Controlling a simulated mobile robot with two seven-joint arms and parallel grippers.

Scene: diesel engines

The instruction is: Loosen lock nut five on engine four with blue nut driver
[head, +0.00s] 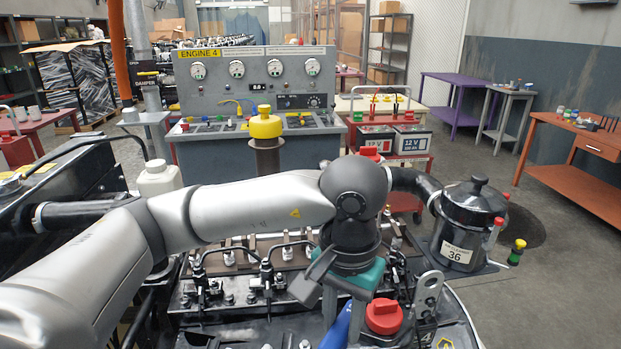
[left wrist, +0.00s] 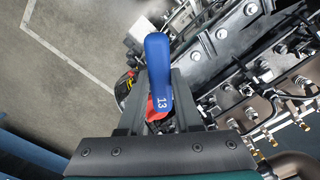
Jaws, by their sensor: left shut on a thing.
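The blue nut driver (head: 339,327) shows its handle below my left gripper (head: 335,303) in the head view. In the left wrist view, the blue handle (left wrist: 158,62), marked 13, sits between the two dark fingers of my left gripper (left wrist: 160,108), which is shut on it. The driver's tip is hidden. Engine four's open top (head: 250,303) lies beneath my left arm, with injector lines and several studs and nuts. In the left wrist view the engine (left wrist: 225,50) fills the right side. I cannot tell which nut is number five. My right gripper is not in view.
A red cap (head: 384,316) stands close beside my left gripper. A black canister (head: 467,220) marked 36 is at the engine's right. Behind stand a console (head: 255,75) labelled ENGINE 4 and a yellow-capped filler neck (head: 266,124). Free floor (head: 560,290) is at right.

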